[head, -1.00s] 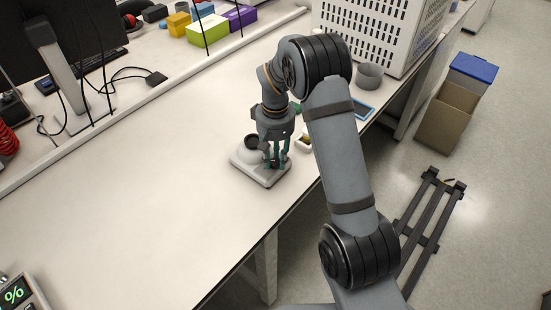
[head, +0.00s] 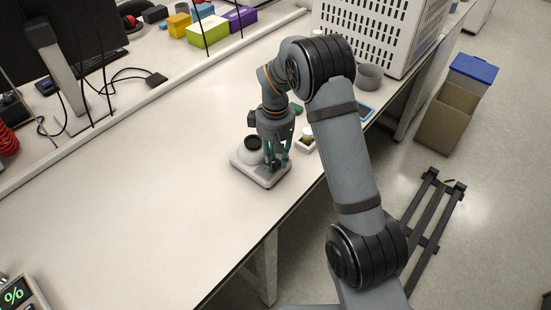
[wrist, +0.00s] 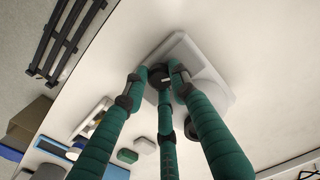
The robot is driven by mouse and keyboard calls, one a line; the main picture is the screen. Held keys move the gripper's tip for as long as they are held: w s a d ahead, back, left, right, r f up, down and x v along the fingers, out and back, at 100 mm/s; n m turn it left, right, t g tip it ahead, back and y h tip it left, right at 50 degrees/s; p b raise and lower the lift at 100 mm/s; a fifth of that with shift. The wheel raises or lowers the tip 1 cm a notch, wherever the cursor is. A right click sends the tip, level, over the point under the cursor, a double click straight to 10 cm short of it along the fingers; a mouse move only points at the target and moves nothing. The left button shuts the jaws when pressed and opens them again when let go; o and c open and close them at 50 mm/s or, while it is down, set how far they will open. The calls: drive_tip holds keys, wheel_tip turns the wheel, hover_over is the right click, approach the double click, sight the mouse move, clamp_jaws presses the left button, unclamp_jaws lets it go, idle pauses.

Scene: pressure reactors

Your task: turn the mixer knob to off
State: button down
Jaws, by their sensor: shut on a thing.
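The mixer (head: 247,173) is a small pale device with a flat base and a rounded, dark-topped part, standing near the table's front edge. In the wrist view the mixer (wrist: 188,48) lies beyond my fingertips. Its dark round knob (wrist: 160,76) shows between the fingertips. My gripper (head: 276,166) points down over the right part of the mixer. Its three green-padded fingers, also in the wrist view (wrist: 158,80), are closed around the knob. The fingers hide the knob in the head view, and I cannot read its setting.
A small white tray (head: 305,146) with a yellowish item is just right of the mixer. A grey cup (head: 369,76) and a white perforated crate (head: 385,30) stand farther back. The table (head: 140,180) left of the mixer is clear. A display device (head: 18,293) sits at the lower left.

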sight(275, 162)
drive_tip(key=shift+w+r, duration=0.1)
drive_tip(key=c, duration=1.4)
unclamp_jaws()
wheel_tip(275, 162, up, 12)
wheel_tip(275, 162, down, 12)
drive_tip(key=shift+f, duration=0.1)
